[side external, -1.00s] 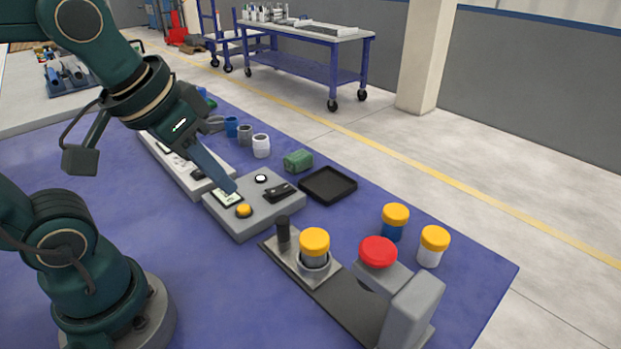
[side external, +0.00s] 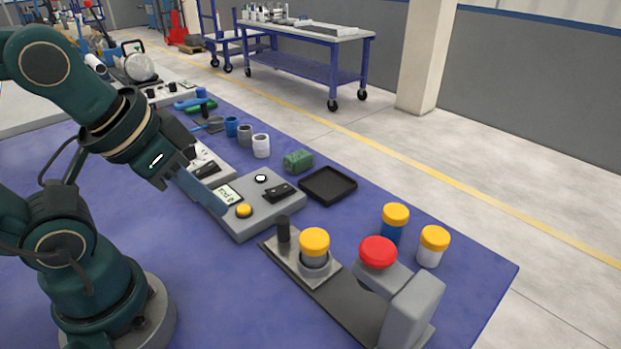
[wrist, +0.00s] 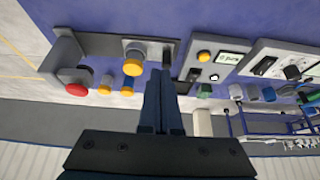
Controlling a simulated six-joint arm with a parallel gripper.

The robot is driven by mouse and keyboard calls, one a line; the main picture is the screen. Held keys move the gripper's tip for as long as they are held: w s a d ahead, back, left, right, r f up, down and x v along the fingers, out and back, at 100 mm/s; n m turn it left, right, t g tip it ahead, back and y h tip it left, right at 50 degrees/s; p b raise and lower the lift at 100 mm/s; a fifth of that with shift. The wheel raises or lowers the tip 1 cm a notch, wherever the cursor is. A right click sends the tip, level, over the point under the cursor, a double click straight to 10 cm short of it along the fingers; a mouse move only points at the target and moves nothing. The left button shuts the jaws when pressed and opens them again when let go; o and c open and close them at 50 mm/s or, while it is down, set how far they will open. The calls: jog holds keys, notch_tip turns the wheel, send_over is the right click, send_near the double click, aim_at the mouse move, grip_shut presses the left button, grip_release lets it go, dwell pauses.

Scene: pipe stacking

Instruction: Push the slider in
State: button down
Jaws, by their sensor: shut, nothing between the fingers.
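The slider is a light grey plate (side external: 283,252) on a dark rail, with an upright black knob (side external: 283,232) at its left end. A pipe with a yellow cap (side external: 314,242) stands upright in the slider's round holder. A red round head (side external: 378,252) sits on a grey post at the rail's other end. My gripper (side external: 222,210) is shut and empty, at the left edge of a grey control box, apart from the knob. In the wrist view, my gripper (wrist: 160,72) points toward the slider's knob end; the yellow cap (wrist: 133,67) is left of the fingers.
The control box (side external: 262,213) has a display, a yellow button and a black switch. A black tray (side external: 328,184) and green block (side external: 298,160) lie behind it. A blue pipe (side external: 393,228) and a white pipe (side external: 430,254), both yellow-capped, stand beyond the rail. The blue mat in front is clear.

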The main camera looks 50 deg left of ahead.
jog(key=c, duration=0.9)
grip_release()
jog(key=shift+r, duration=0.15)
jog(key=shift+o, duration=1.2)
jog(key=w+r, duration=0.2)
jog(key=w, duration=0.1)
jog(key=shift+w+a+n, duration=0.1)
jog(key=shift+w+n, duration=0.1)
jog(key=shift+n, duration=0.2)
jog(key=n+g, duration=0.1)
jog(key=g, duration=0.3)
send_over(283, 218)
jog(key=f, duration=0.5)
jog(key=shift+s+d+f, duration=0.2)
jog(key=shift+d+f, duration=0.05)
jog(key=shift+f, duration=0.15)
jog(key=f, duration=0.1)
jog(key=f+g, duration=0.1)
jog(key=f, duration=0.1)
jog(key=shift+w+a+f, duration=0.2)
jog(key=shift+w+f, duration=0.05)
jog(key=shift+f, duration=0.05)
jog(key=shift+g, duration=0.3)
jog(key=shift+s+f, duration=0.1)
jog(key=shift+f, duration=2.7)
jog(key=shift+c, duration=0.2)
